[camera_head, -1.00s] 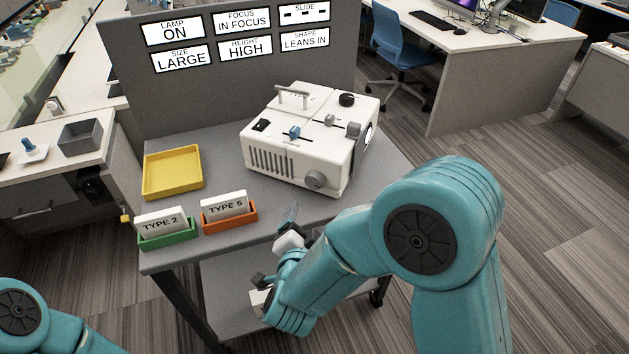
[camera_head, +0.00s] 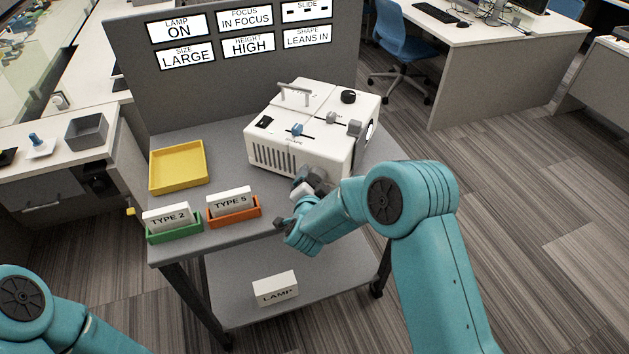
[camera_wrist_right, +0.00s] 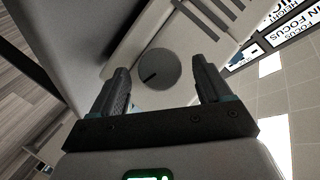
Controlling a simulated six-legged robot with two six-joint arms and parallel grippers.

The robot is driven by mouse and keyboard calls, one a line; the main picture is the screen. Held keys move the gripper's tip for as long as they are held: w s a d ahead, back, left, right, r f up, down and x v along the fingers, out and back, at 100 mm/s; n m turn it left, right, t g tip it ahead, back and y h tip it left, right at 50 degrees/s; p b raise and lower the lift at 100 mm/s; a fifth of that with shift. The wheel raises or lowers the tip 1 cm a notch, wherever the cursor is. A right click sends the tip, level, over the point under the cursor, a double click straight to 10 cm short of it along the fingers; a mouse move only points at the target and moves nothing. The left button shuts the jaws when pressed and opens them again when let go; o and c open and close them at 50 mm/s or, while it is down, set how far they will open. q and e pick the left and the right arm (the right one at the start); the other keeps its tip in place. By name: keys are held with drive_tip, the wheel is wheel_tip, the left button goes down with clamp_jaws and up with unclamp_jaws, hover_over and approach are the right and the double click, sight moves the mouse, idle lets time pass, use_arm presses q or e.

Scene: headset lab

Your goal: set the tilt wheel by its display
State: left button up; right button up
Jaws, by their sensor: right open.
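The white projector (camera_head: 315,125) stands on the grey cart. In the right wrist view a round grey wheel (camera_wrist_right: 159,69) with a dark index line is on its side, between and just beyond the fingertips. My right gripper (camera_head: 310,184) is open at the projector's near lower corner, and hides most of that wheel in the head view. No finger visibly touches the wheel. Behind, the height display (camera_head: 248,45) reads HIGH and the shape display (camera_head: 308,38) reads LEANS IN. My left gripper is out of view.
A yellow tray (camera_head: 151,178), a green holder (camera_head: 174,236) with a TYPE 2 card and an orange holder (camera_head: 234,217) with a TYPE 5 card stand left of my right gripper. A LAMP box (camera_head: 275,288) is on the lower shelf. Other panels read ON, IN FOCUS and LARGE.

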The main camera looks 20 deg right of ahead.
drive_tip(key=shift+w+f, duration=0.1)
drive_tip(key=shift+w, duration=0.05)
drive_tip(key=c, duration=1)
drive_tip(key=shift+c, duration=0.2)
drive_tip(key=shift+w+a+r+n+g+h+p, duration=0.15)
drive_tip(key=shift+n+g+h+p, duration=0.1)
drive_tip(key=shift+n+g+p, duration=0.3)
drive_tip(key=shift+s+d+r+n+g+h+p, duration=0.15)
drive_tip(key=shift+n+g+h+p, duration=0.15)
drive_tip(key=shift+n+p, duration=0.35)
drive_tip(key=shift+w+a+n+g+h+p, duration=0.1)
drive_tip(key=shift+n+g+h+p, duration=0.1)
drive_tip(key=shift+n+g+p, duration=0.3)
drive_tip(key=shift+w+n+g+h+p, duration=0.1)
drive_tip(key=shift+n+g+h+p, duration=0.05)
drive_tip(key=shift+n+p, duration=0.5)
